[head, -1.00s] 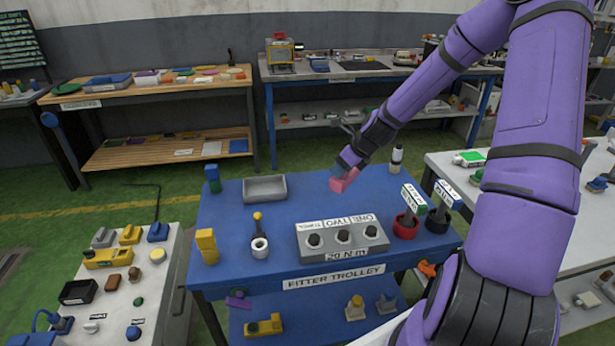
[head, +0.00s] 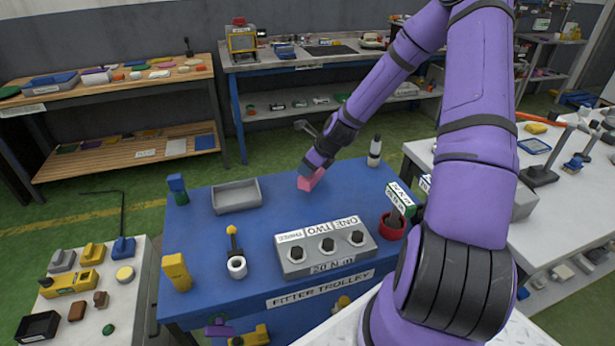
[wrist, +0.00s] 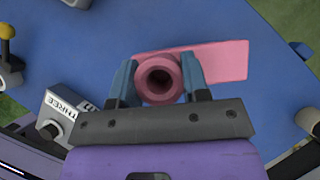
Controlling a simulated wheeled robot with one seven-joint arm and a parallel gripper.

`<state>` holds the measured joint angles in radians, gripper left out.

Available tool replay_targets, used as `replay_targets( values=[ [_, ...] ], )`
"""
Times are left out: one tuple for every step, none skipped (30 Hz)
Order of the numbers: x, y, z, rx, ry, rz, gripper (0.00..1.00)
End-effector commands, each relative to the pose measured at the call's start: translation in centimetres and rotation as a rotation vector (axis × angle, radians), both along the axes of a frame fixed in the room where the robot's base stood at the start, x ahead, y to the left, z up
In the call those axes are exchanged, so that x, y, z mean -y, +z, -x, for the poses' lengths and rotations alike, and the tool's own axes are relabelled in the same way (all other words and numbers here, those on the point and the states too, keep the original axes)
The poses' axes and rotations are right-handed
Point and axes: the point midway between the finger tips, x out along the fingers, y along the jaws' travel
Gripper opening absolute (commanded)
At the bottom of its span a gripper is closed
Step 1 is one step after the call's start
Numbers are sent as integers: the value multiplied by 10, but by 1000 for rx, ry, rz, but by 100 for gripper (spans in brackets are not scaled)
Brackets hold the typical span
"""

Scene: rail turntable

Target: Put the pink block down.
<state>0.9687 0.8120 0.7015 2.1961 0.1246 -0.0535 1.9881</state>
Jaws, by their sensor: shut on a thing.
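The pink block (head: 311,181) is at the tip of my gripper (head: 306,172), over the blue top of the fitter trolley (head: 210,255), towards its back. In the wrist view my gripper (wrist: 160,85) is shut on a round pink part with a dark hole, between two blue fingers. A flat pink part of the pink block (wrist: 220,60) reaches out to the right behind the fingers. I cannot tell whether the block touches the trolley top.
A grey tray (head: 237,196) lies left of the block. A grey box with three sockets (head: 300,262) stands in front, and a red-based stand (head: 391,227) is right of it. Blue surface is clear around the block.

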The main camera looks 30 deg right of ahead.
Motion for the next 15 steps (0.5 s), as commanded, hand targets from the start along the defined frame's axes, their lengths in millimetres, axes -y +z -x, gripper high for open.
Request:
replay_targets(
  values=[
    [0, -4, 0, -1, 0, -1, 9],
    [-1, -7, 0, -1, 0, -1, 9],
    [-1, -12, 0, -1, 1, -1, 9],
    [-1, -16, 0, -1, 2, -2, 9],
    [-1, -21, 0, -1, 2, -2, 9],
    [-1, -27, 0, -1, 0, -2, 9],
    [0, -31, 0, -1, -1, -2, 9],
    [0, -34, 0, -1, 0, -2, 9],
    [0, -37, 0, -1, 0, -1, 9],
    [0, -38, 0, -1, 0, -1, 9],
    [0, -39, 0, 1, 0, 0, 9],
    [0, -39, 0, 1, -1, 0, 9],
    [0, -39, 0, 1, -1, 0, 9],
    [0, -38, 0, 1, -1, 0, 9],
    [0, -38, 0, 1, -1, 0, 9]
  ],
)
